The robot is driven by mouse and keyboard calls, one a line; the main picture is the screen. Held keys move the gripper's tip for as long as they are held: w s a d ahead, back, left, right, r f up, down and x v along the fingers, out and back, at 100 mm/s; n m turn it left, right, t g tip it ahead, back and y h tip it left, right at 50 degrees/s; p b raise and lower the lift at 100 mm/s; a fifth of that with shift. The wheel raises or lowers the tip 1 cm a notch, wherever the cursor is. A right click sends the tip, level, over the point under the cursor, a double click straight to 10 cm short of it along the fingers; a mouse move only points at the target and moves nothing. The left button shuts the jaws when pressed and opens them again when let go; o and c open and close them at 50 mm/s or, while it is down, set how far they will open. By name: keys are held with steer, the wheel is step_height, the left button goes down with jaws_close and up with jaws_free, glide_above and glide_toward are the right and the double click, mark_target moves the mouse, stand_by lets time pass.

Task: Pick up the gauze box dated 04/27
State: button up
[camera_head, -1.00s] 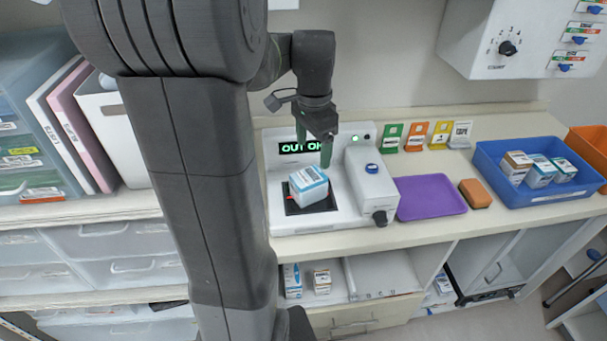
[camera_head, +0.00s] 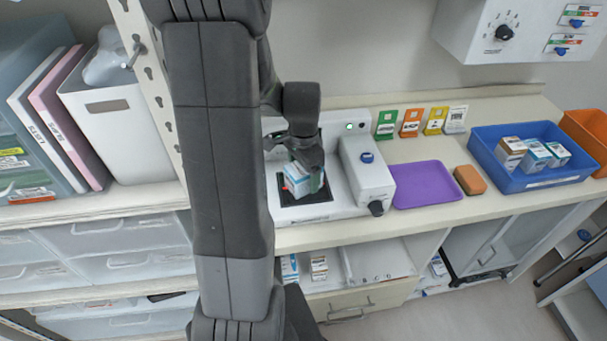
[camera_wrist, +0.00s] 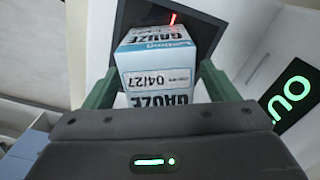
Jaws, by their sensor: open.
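The gauze box (camera_wrist: 158,62) is white and blue, and its label reads 04/27, upside down in the wrist view. It sits on the black square pad of the white device; in the head view the box (camera_head: 303,182) is partly hidden by my gripper. My gripper (camera_wrist: 160,85) is open, with one green finger on each side of the box. In the head view my gripper (camera_head: 308,172) is right over and around the box. I cannot tell whether the fingers touch it.
The white device (camera_head: 368,178) has a blue button and a black knob. To its right lie a purple tray (camera_head: 427,185), an orange-brown block (camera_head: 470,180) and a blue bin (camera_head: 500,178) holding several boxes. Small coloured cards (camera_head: 411,122) stand behind. A white bin (camera_head: 118,130) is at the left.

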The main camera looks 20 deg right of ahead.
steer(key=shift+f, duration=0.2)
steer(key=c, duration=1.2)
